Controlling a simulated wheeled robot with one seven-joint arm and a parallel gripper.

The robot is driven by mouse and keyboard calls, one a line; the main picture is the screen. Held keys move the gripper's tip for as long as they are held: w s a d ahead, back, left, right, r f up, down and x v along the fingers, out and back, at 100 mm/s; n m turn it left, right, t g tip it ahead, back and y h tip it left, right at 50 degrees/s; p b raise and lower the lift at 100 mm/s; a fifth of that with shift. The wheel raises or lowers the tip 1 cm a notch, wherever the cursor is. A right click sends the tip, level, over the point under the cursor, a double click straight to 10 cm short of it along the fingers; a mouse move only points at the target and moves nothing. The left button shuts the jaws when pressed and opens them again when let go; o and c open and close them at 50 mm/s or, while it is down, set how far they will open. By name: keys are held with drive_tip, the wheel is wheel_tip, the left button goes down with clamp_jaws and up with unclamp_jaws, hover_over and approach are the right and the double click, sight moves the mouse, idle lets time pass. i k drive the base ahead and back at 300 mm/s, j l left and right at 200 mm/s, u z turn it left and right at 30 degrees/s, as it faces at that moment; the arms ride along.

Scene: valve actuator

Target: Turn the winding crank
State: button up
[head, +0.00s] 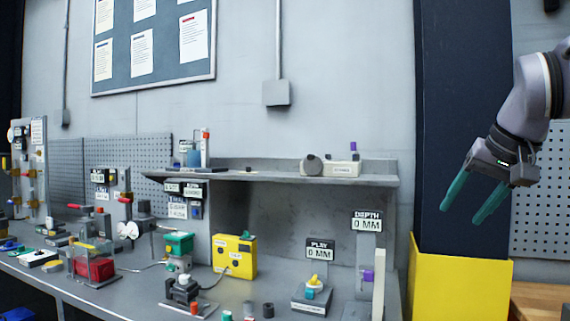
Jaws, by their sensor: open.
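My gripper (461,214) is at the upper right, in front of a dark pillar. Its two teal fingers are apart, point down and left, and hold nothing. No winding crank can be made out for certain. A green-topped device (178,245) with a thin bent rod at its left stands on the left half of the bench. A red box (95,268) in a clear frame with a red lever stands farther left. My gripper is far to the right of both and touches neither.
The grey bench (240,290) carries a yellow box (234,256), a PLAY display (320,249), a DEPTH display (367,220) and several small loose pieces. A raised shelf (260,178) runs behind. A yellow pillar base (455,285) stands at the bench's right end.

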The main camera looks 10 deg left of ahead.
sight(312, 163)
drive_tip(key=i+l+u, duration=0.1)
drive_tip(key=u, duration=0.2)
drive_tip(key=l+u, duration=0.25)
drive_tip(key=i+j+u, duration=0.4)
drive_tip(key=j+u, duration=0.25)
